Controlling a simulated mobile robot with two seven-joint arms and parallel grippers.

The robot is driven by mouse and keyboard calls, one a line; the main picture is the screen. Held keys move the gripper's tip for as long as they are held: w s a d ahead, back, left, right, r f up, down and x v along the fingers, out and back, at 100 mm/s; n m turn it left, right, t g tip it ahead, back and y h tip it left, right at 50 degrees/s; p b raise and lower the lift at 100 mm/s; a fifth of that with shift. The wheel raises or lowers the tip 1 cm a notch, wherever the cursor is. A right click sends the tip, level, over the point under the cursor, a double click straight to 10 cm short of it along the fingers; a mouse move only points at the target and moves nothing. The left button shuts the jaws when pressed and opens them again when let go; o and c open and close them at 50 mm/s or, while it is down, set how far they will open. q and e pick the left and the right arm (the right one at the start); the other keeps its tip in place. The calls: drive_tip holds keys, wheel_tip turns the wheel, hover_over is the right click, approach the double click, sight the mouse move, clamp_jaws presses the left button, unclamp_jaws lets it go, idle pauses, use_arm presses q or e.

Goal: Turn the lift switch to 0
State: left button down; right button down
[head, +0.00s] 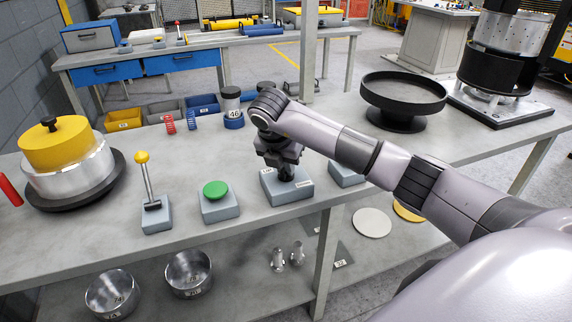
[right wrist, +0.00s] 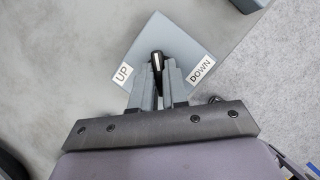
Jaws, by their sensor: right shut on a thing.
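The lift switch is a grey-blue box (head: 290,196) near the front edge of the grey bench. In the right wrist view the box (right wrist: 185,42) bears a white UP label at left and a white DOWN label at right. Its black knob (right wrist: 157,61) has a pale mark and sits between the labels; its exact setting is hard to tell. My right gripper (head: 286,174) comes down on the box from above. In the right wrist view its fingers (right wrist: 160,78) are shut on the knob, one on each side. My left gripper is not in view.
A green button box (head: 219,201) and a yellow-knobbed lever (head: 148,187) stand left of the switch. Another grey box (head: 346,174) is close on its right, partly behind my arm. A black round stand (head: 402,100) is at the back right.

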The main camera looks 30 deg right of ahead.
drive_tip(key=shift+m+g, duration=0.5)
drive_tip(key=shift+m, duration=0.7)
drive_tip(key=c, duration=1.1)
unclamp_jaws()
drive_tip(key=shift+o, duration=0.2)
drive_tip(key=v, duration=0.7)
drive_tip(key=shift+a, duration=0.15)
